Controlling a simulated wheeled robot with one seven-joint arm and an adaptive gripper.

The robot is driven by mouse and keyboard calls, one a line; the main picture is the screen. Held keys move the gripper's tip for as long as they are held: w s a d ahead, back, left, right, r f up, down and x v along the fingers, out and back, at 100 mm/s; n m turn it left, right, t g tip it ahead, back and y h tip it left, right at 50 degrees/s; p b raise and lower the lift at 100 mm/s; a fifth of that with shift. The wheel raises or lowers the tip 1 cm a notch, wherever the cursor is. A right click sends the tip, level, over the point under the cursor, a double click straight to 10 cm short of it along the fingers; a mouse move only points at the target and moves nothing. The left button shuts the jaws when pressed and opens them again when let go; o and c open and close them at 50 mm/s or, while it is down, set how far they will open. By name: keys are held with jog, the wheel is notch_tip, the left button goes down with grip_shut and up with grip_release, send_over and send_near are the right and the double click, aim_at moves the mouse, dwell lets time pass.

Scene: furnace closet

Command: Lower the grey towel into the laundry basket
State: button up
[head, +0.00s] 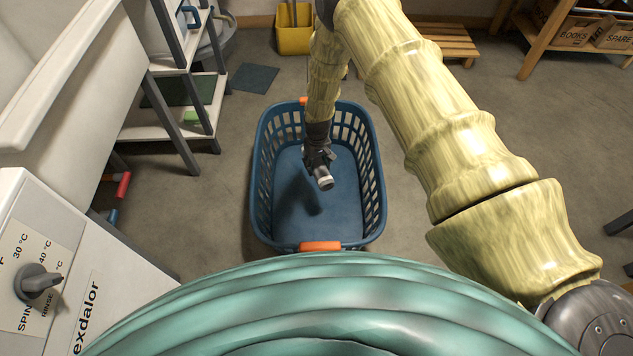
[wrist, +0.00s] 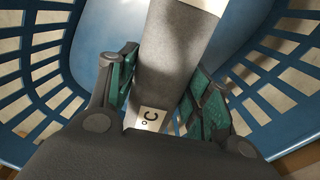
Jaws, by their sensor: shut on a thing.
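The grey towel (head: 325,183) is a small roll with a pale band. In the wrist view the grey towel (wrist: 172,62) shows a white label marked "°C". My gripper (head: 319,160) is shut on it, and in the wrist view the green-padded fingers (wrist: 163,80) lie on both sides of the roll. The blue laundry basket (head: 373,150) has slotted walls and orange handles. The towel hangs over the basket's floor, within its outline, with a dark shadow below. Slotted walls of the basket (wrist: 62,68) show on both sides in the wrist view. The exact height above the floor is unclear.
A white machine with a dial (head: 38,283) stands at the lower left, and a white shelf unit (head: 172,120) at the upper left. A yellow bucket (head: 295,42), a wooden slatted stand (head: 447,42) and boxes (head: 572,33) are at the back.

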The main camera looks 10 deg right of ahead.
jog(key=b, duration=0.8)
send_over(317, 195)
jog(key=shift+s+f, duration=0.1)
jog(key=shift+f, duration=6.7)
jog(key=shift+f+b, duration=1.55)
jog(key=shift+f, duration=0.6)
